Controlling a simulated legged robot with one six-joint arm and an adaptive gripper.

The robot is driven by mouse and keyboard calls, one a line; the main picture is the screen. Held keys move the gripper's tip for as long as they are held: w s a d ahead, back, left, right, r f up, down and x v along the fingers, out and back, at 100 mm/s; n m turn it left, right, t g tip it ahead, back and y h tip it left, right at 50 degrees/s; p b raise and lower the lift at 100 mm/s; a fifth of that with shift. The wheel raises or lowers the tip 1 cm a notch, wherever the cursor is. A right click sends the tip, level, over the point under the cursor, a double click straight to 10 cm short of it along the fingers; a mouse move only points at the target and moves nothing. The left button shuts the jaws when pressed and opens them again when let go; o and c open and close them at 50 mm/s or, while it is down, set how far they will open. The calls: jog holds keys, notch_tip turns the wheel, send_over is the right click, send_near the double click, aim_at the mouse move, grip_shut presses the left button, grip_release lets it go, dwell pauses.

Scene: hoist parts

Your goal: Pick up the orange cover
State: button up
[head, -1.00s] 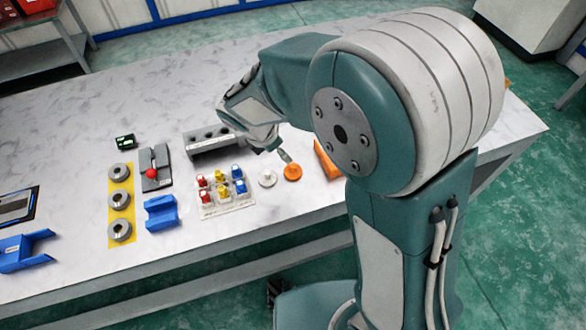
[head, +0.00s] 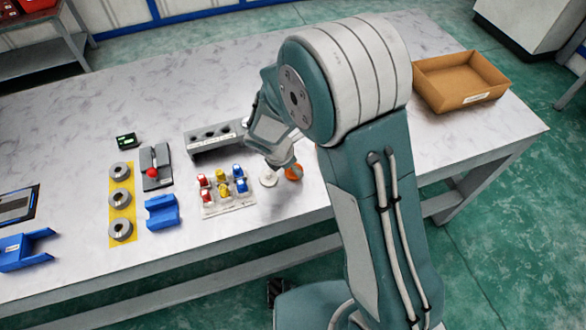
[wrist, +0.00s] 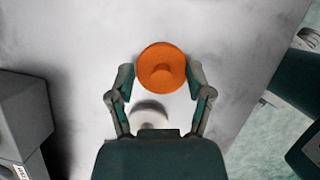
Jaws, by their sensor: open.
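In the wrist view the orange cover (wrist: 161,68) sits between the tips of my gripper (wrist: 160,78), with a finger on each side. My gripper (head: 288,168) is open and above the cover in the head view, partly hiding it. I cannot tell whether the fingers touch it. The white part (wrist: 150,115) shows between the finger bases in the wrist view, partly hidden by the gripper body.
A tray of red, yellow and blue parts (head: 228,207) stands left of the white part. A grey block with holes (head: 213,138) is behind it. A blue holder (head: 161,212) and a yellow strip with grey rings (head: 121,236) lie further left. A cardboard box (head: 463,98) stands at the right.

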jog(key=shift+d, duration=0.1)
grip_shut()
jog(key=shift+s, duration=0.1)
